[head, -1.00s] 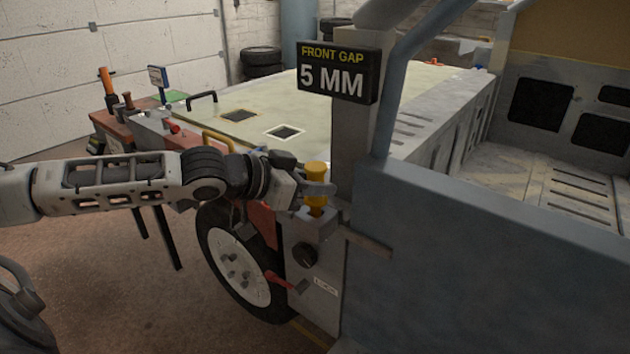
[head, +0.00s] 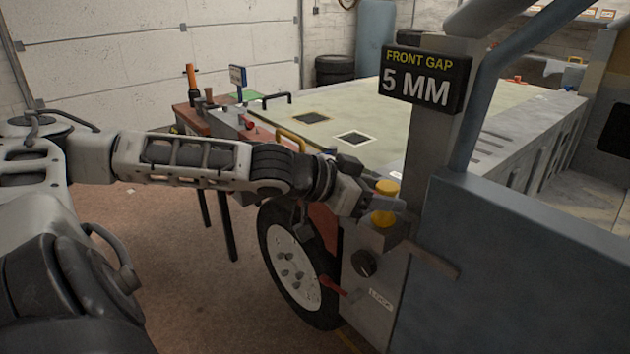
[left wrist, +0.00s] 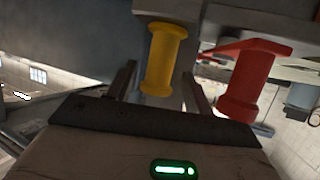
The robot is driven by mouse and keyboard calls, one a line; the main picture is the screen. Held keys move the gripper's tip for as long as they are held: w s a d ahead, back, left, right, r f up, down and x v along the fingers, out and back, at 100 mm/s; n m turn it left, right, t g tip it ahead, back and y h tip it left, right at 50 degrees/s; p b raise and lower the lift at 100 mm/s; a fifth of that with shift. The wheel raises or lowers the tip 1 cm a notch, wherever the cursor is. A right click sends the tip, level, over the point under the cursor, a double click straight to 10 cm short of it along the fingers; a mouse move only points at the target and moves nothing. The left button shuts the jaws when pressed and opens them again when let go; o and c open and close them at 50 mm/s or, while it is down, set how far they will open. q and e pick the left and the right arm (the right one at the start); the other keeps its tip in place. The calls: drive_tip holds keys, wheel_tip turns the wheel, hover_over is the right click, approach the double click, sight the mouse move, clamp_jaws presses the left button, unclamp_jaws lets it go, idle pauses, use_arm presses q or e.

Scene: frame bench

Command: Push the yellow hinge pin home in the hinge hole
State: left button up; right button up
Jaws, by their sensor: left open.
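The yellow hinge pin (head: 386,187) stands upright on top of a grey hinge block (head: 372,241) at the corner post. Its wide cap and lower part show in the head view; a finger crosses its middle. My left gripper (head: 383,204) is open, with its fingers around the pin. In the left wrist view the yellow pin (left wrist: 163,58) lies between the two spread fingers (left wrist: 160,90), with a gap on each side. The hinge hole is hidden, so I cannot tell how deep the pin sits. My right gripper is not in view.
A sign (head: 425,78) on the post reads "FRONT GAP 5 MM". A blue-grey panel (head: 520,270) stands close right of the pin. A red lever (head: 333,286) and dark knob (head: 364,263) are below. A red handle-like piece (left wrist: 247,80) is beside the gripper in the wrist view.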

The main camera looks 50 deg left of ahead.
use_arm(q)
drive_tip(key=b+v, duration=0.2)
drive_tip(key=v, duration=1.3)
drive_tip(key=shift+w+d+r, duration=0.1)
drive_tip(key=shift+w+d, duration=0.05)
